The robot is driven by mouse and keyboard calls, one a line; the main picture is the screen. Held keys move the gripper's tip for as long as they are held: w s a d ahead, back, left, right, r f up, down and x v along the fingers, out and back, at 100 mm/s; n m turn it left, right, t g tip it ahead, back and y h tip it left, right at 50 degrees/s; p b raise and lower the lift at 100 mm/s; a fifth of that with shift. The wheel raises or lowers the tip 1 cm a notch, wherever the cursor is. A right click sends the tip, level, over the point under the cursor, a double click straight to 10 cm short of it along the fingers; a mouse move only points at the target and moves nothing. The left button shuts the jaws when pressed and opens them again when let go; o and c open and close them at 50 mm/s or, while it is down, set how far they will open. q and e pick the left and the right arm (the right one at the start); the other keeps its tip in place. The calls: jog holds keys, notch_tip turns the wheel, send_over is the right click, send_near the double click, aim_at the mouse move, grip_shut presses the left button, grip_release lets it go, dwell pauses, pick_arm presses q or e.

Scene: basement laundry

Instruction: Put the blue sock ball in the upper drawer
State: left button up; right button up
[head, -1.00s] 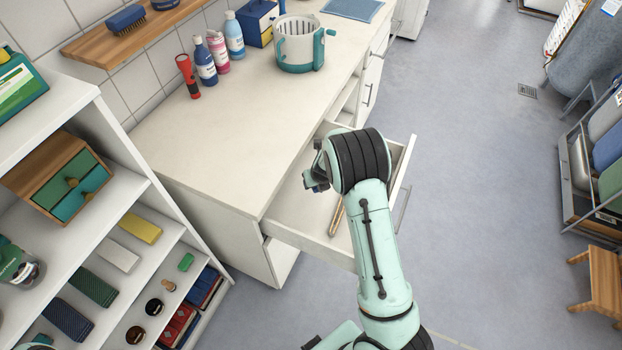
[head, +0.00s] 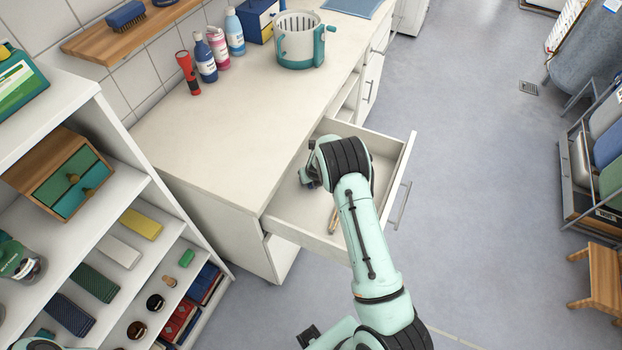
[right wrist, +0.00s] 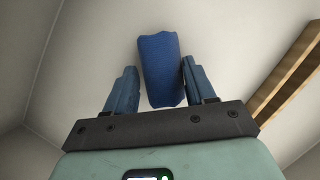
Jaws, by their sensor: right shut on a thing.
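The upper drawer (head: 295,215) of the white counter is pulled open. My right gripper (head: 308,180) reaches down over the left part of its interior in the head view. In the right wrist view my right gripper (right wrist: 159,68) is shut on the blue sock ball (right wrist: 160,82), which sits between the two fingers above the pale drawer floor (right wrist: 95,45). Whether the sock ball touches the floor I cannot tell. The arm hides the sock ball in the head view. My left gripper is not in view.
A slim wooden item (head: 333,219) lies in the drawer, right of my gripper; a wooden piece (right wrist: 288,80) shows in the wrist view. A teal-and-white basket (head: 299,45) and bottles (head: 205,60) stand on the counter. A white shelf (head: 140,185) stands left. The counter's near top is clear.

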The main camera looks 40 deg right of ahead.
jog(key=shift+w+f, duration=0.1)
jog(key=o, duration=1.1)
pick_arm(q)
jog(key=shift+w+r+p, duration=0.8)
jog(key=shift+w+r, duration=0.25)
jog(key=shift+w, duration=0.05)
pick_arm(e)
jog(key=v, duration=1.2)
